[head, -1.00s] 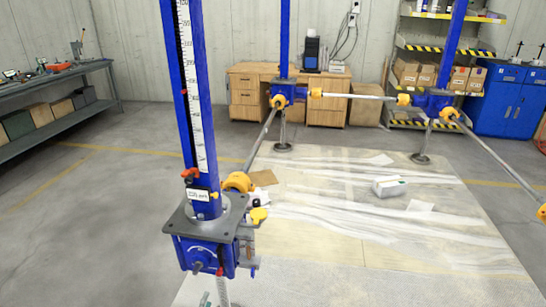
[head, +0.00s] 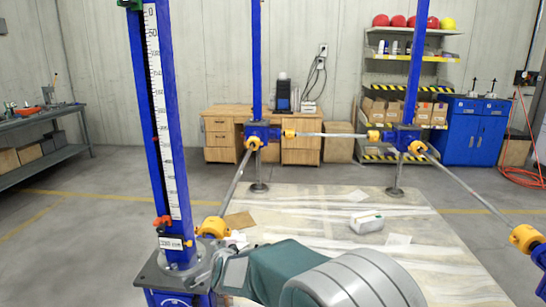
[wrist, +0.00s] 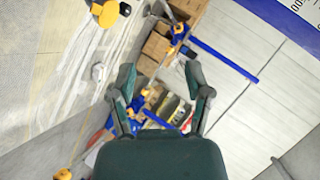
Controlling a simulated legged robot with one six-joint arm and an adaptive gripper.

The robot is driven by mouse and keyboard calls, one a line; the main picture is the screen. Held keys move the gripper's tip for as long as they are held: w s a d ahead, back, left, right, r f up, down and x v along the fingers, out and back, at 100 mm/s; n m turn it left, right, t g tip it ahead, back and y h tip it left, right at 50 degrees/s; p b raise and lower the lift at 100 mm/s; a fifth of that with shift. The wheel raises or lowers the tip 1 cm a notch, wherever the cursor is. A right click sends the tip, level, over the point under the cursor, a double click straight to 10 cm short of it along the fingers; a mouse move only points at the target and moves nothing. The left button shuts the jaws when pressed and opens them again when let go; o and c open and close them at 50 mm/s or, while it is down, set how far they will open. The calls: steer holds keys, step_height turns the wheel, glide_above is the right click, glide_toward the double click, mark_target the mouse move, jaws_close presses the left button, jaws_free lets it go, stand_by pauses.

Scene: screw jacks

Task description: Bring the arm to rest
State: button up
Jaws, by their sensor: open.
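My gripper (wrist: 160,70) is open in the wrist view. Its two dark green fingers stand apart, with nothing seen between them. My arm (head: 300,272), grey and green, lies across the bottom of the head view, beside the near screw jack. The near jack's blue column (head: 163,120) stands upright at left with a white scale. Its grey top plate (head: 168,268) is low in the view, and its gearbox is mostly cut off. In the wrist view a blue scaled column (wrist: 290,15) crosses the top right corner.
Two more blue jacks (head: 262,134) (head: 403,138) stand behind, joined by shafts with yellow couplings (head: 213,228). A white box (head: 367,222) lies on the pale floor sheet (head: 330,205). A wooden desk (head: 222,135), shelves (head: 400,75) and blue cabinet (head: 475,130) line the back.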

steer(key=s+d+r+n+g, duration=0.1)
steer(key=s+d+r+n, duration=0.2)
steer(key=s+d+r, duration=0.4)
steer(key=s+d+r+n+g, duration=0.2)
steer(key=s+d, duration=0.4)
steer(key=d, duration=0.2)
steer(key=s+d+n+g+h, duration=0.1)
steer(key=s+d+n+h, duration=0.1)
steer(key=s+d, duration=0.5)
steer(key=s+d+f+n+g+h, duration=0.1)
steer(key=s+d, duration=0.6)
steer(key=s, duration=0.8)
steer(key=shift+d+f+n+g+h, duration=0.2)
steer(key=shift+f+n+g+h, duration=0.1)
steer(key=shift+n+g+h, duration=0.4)
steer(key=shift+w, duration=0.1)
steer(key=shift+c, duration=0.5)
